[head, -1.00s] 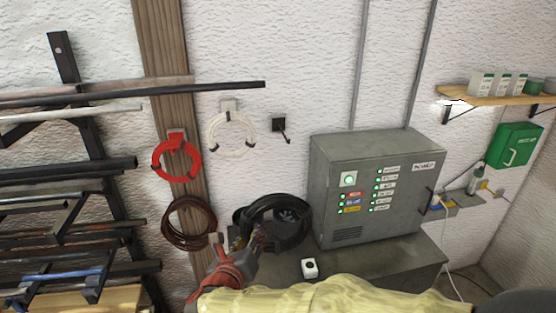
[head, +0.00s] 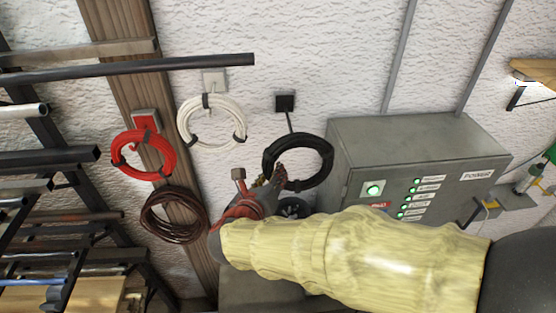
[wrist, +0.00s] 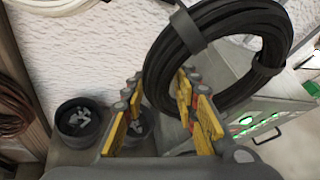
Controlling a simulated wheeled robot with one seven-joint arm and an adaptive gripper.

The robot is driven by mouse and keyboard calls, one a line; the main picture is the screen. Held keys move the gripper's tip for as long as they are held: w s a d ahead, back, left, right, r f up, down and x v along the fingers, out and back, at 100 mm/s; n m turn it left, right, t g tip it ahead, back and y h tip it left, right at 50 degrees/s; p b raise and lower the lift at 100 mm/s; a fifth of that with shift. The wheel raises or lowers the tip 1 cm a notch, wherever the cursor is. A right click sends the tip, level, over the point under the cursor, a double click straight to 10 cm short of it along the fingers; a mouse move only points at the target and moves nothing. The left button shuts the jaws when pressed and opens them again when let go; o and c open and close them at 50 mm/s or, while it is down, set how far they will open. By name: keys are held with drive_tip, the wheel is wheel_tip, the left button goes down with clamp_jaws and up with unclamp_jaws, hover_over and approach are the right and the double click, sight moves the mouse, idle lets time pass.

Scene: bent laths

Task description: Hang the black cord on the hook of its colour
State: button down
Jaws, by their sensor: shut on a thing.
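The black cord (head: 322,150) is a coil with dark bands, held up off the bench in front of the white wall. My gripper (head: 277,180) is shut on its lower left side. The wrist view also shows the coil (wrist: 215,28), with its near side between the yellow-padded fingers (wrist: 162,108). The black hook (head: 285,102) is a square plate on the wall with a thin peg slanting down. The peg's lower end meets the coil's top edge in the head view. I cannot tell whether the coil is around the peg or in front of it.
A white cord (head: 184,122) and a red cord (head: 122,150) hang on hooks to the left, with a brown coil (head: 148,218) below. The grey cabinet (head: 400,147) stands close on the right. Black round pots (wrist: 72,135) sit below my gripper. A rack of bars fills the left.

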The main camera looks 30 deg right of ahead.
drive_tip(key=w+d+f+b, duration=0.3)
drive_tip(key=w+d+b, duration=0.1)
drive_tip(key=w, duration=0.6)
drive_tip(key=shift+w+b, duration=0.15)
drive_tip(key=shift+b, duration=0.2)
idle(1.3)
drive_tip(key=shift+d+f, duration=0.1)
idle(0.7)
drive_tip(key=c, duration=1.3)
unclamp_jaws()
drive_tip(key=shift+f, duration=0.1)
